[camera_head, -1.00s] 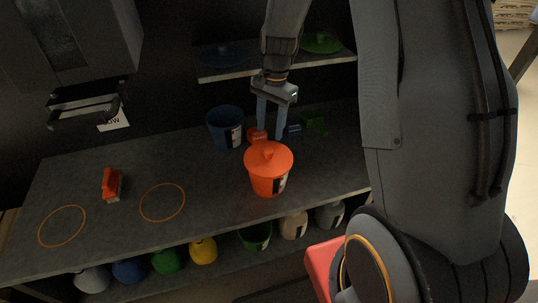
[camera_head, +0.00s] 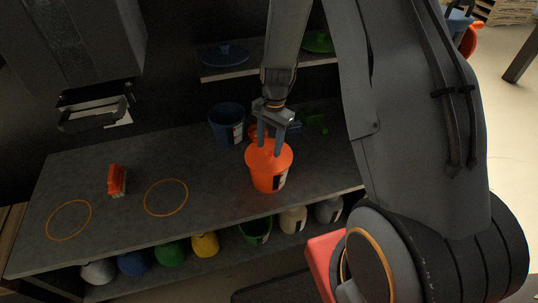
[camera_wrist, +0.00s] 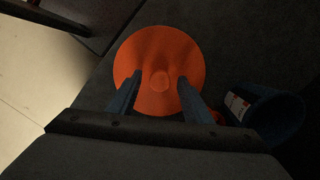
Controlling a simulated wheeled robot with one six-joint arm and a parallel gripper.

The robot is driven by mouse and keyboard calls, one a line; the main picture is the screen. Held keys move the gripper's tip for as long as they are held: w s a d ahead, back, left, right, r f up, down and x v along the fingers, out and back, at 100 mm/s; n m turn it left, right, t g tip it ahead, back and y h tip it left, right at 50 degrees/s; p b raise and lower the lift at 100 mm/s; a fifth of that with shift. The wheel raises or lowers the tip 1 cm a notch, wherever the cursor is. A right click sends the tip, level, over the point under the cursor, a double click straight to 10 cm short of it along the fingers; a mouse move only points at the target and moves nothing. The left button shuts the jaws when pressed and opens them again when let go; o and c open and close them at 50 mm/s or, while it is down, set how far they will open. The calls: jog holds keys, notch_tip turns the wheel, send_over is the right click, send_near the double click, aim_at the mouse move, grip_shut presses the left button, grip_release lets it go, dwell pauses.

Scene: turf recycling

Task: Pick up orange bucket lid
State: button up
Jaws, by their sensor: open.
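The orange bucket lid (camera_head: 280,157) sits on top of the orange bucket (camera_head: 268,180) on the grey counter. In the wrist view the lid (camera_wrist: 160,47) is a round orange disc with a small round knob (camera_wrist: 159,82) at its middle. My gripper (camera_head: 270,150) is open and points down over the lid. In the wrist view its two fingers (camera_wrist: 157,88) stand on either side of the knob, apart from it. Whether the fingertips touch the lid's top I cannot tell. The fingers partly hide the knob in the head view.
A blue bucket (camera_head: 226,121) stands behind the orange one. Small green (camera_head: 314,123) and blue items lie behind on the right. A red-orange brush-like object (camera_head: 117,180) and two orange rings (camera_head: 166,197) are on the left counter. A shelf (camera_head: 225,73) runs behind.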

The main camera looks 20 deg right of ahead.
grip_shut()
jog(key=shift+r, duration=0.1)
